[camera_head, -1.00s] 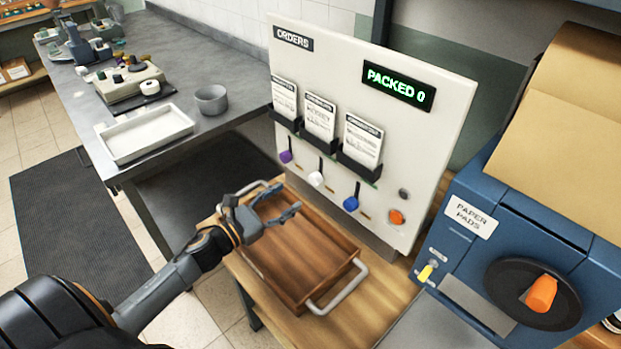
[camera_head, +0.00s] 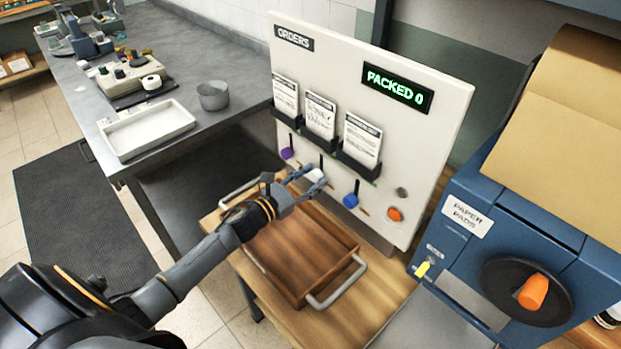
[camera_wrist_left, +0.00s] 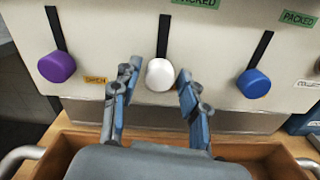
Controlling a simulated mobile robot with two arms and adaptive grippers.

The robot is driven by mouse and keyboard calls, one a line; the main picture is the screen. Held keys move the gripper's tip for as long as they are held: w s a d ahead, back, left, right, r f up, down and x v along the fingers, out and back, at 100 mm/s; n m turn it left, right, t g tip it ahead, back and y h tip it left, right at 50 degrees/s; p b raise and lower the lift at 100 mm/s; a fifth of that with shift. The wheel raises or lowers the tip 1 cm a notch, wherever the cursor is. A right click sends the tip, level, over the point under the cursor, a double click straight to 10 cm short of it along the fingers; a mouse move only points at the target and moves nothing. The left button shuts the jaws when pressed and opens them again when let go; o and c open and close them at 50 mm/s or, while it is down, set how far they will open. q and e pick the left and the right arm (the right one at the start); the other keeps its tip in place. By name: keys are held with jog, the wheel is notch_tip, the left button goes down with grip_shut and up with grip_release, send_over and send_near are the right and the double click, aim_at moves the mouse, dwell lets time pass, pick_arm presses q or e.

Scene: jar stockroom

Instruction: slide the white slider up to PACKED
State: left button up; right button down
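The white slider (camera_wrist_left: 160,75) sits at the bottom of its black vertical slot (camera_wrist_left: 163,36) on the orders board (camera_head: 425,168). A green PACKED label (camera_wrist_left: 196,3) shows near the top of that slot. In the head view the white slider (camera_head: 314,176) is partly covered by my left gripper (camera_head: 312,180). In the left wrist view the left gripper (camera_wrist_left: 156,90) is open, one finger on each side of the white knob, with a gap visible on both sides. The right gripper is not in view.
A purple slider (camera_wrist_left: 57,67) is to the left and a blue slider (camera_wrist_left: 253,83) to the right, both low in their slots. A wooden tray (camera_head: 340,262) with metal handles lies below. A blue paper pad machine (camera_head: 455,250) stands at the right.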

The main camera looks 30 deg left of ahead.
aim_at(322, 156)
pick_arm(q)
grip_shut()
notch_tip(322, 156, up, 5)
jog(key=shift+r+p, duration=0.1)
jog(key=shift+p, duration=1)
jog(key=shift+w+r, duration=0.1)
jog(key=shift+r, duration=0.05)
jog(key=shift+o, duration=2.1)
grip_release()
jog(key=shift+r, duration=0.1)
